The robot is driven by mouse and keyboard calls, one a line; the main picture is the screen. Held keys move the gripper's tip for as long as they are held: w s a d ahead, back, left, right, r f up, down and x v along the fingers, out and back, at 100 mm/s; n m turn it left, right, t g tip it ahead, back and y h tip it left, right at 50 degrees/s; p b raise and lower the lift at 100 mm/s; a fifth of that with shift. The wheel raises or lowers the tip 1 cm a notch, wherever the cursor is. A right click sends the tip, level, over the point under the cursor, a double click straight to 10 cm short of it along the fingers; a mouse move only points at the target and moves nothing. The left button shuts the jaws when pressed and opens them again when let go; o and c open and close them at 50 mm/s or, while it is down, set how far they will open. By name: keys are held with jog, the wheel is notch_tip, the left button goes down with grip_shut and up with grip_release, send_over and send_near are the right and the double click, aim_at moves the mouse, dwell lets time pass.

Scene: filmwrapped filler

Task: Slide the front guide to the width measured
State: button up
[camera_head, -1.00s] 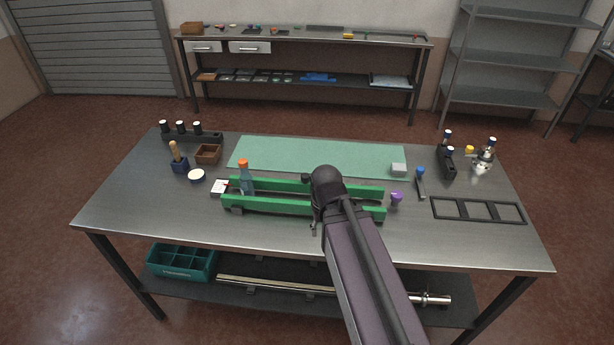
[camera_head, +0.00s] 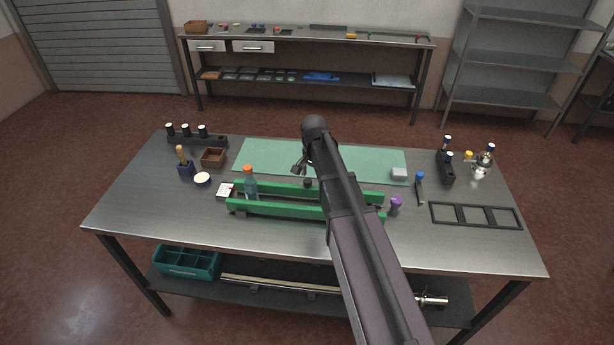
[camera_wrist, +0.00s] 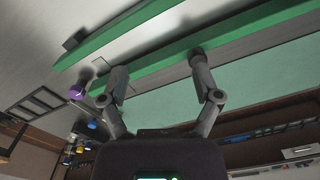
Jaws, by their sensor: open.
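The front guide (camera_head: 285,211) is a long green bar on the near side of the steel table. The rear guide (camera_head: 275,188) is a similar green bar behind it, with a gap between them. A bottle with an orange cap (camera_head: 249,184) stands upright at their left end. In the wrist view the front guide (camera_wrist: 120,32) crosses the upper left, and the rear guide (camera_wrist: 245,27) runs behind the fingertips. My gripper (camera_wrist: 159,62) is open and empty, its fingers apart over the rear guide; contact cannot be told. My arm hides the guides' right part in the head view.
A green mat (camera_head: 255,155) lies behind the guides. A purple knob (camera_head: 396,203) and a black three-window frame (camera_head: 475,215) are at right. The table's front strip is clear.

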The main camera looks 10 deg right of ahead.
aim_at(308, 180)
jog(key=w+r+m+p, duration=0.1)
jog(key=w+m, duration=0.3)
jog(key=w, duration=0.5)
jog(key=shift+r+p, duration=0.4)
jog(key=shift+r, duration=0.35)
jog(key=shift+w, duration=0.1)
notch_tip(308, 180, down, 14)
jog(key=b, duration=1.3)
jog(key=shift+r+b, duration=0.15)
jog(key=shift+b, duration=0.25)
